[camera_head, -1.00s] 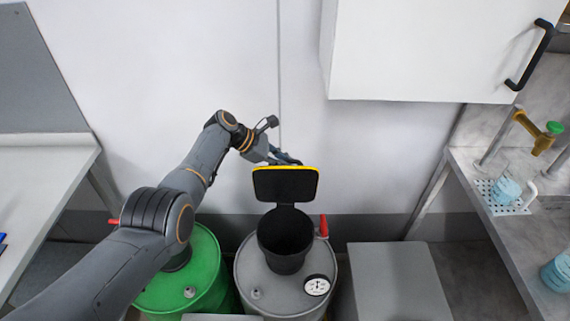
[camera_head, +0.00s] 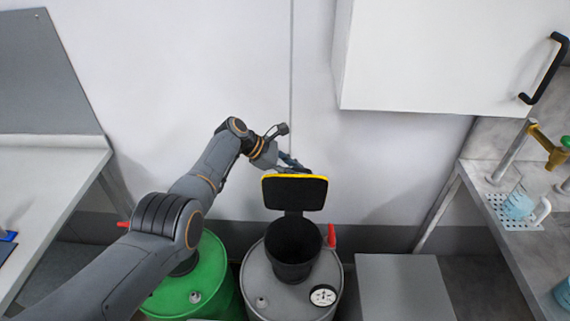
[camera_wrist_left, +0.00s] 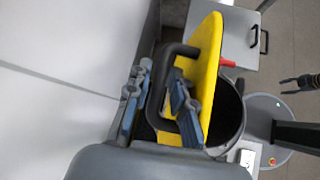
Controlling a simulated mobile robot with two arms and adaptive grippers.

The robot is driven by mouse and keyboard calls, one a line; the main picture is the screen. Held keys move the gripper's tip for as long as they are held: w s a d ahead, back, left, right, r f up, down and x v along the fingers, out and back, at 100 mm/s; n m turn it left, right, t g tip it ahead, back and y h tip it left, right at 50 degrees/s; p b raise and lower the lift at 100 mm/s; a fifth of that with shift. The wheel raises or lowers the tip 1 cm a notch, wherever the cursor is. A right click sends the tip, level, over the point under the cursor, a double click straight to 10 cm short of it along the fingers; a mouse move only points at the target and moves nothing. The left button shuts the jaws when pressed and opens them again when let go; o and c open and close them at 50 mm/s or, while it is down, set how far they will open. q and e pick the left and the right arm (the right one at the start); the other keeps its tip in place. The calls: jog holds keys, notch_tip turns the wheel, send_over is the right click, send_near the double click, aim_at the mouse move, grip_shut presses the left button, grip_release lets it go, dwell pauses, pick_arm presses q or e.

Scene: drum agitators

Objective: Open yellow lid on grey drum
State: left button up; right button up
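The grey drum (camera_head: 262,286) stands in the middle of the head view, with a black round opening (camera_head: 293,243) on top. Its yellow-rimmed lid (camera_head: 294,192) stands raised at the back of the opening, black underside towards me. In the left wrist view, the lid's yellow top (camera_wrist_left: 207,62) carries a black loop handle (camera_wrist_left: 157,90). My left gripper (camera_head: 288,163) is behind the lid. In the wrist view its blue fingers (camera_wrist_left: 158,108) are apart, one on each side of a handle bar. My right gripper (camera_wrist_left: 300,84) shows small at the wrist view's right edge, fingers apart.
A green drum (camera_head: 205,290) with a red handle stands left of the grey one. A grey box (camera_head: 403,287) is on the right. A white cabinet (camera_head: 430,55) hangs above right, and the wall (camera_head: 200,70) is close behind the lid. Benches flank both sides.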

pick_arm(q)
jog(key=v, duration=1.1)
jog(key=shift+a+r, duration=0.25)
jog(key=shift+r, duration=0.05)
